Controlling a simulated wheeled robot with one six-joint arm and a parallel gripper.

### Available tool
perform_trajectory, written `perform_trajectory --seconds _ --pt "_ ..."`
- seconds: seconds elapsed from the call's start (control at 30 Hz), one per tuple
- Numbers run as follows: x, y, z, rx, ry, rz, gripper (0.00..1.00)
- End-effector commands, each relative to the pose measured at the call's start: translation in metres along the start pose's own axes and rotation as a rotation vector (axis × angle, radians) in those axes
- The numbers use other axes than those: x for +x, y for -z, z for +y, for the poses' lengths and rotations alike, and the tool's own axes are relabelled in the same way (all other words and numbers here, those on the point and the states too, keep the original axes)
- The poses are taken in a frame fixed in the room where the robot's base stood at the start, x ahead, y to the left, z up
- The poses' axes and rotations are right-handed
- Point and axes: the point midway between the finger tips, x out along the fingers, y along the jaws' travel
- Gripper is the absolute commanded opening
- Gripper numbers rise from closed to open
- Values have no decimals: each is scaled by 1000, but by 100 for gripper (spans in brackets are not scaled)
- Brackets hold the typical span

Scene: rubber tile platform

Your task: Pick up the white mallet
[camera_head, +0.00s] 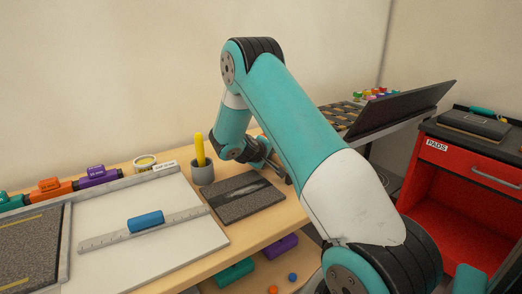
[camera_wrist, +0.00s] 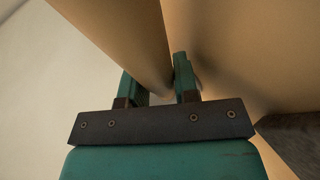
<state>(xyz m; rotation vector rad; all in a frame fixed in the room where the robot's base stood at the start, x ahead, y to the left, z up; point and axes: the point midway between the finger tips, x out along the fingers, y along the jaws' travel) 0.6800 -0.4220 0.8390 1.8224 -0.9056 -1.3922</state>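I cannot make out a white mallet in either view. My arm crosses the middle of the head view and hides part of the table behind it. My gripper (camera_wrist: 157,78) shows in the wrist view with its two teal fingers apart. A tan, rounded shape (camera_wrist: 125,35) narrows down toward the gap between the fingers. I cannot tell what it is or whether it touches them. In the head view the gripper is mostly hidden by the arm, low over the table's back edge.
On the wooden table (camera_head: 268,228) are a dark textured pad (camera_head: 243,199), a grey cup (camera_head: 202,172) with a yellow stick, and a white board (camera_head: 150,259) with a ruler and blue block (camera_head: 146,221). A tilted dark panel (camera_head: 400,108) and red cabinet (camera_head: 465,165) stand right.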

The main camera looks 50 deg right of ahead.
Motion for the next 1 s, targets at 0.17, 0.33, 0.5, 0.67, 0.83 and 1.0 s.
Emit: perform_trajectory --seconds 0.17,0.33,0.5,0.67,0.83,1.0 --pt "0 1 1 1 -1 2 0" --pt "-1 1 2 2 -2 2 0" --pt "-7 4 11 3 -3 3 0" --pt "-20 10 34 6 -4 4 0" --pt "-45 20 73 9 -5 5 0" --pt "-70 30 114 8 -4 5 0"
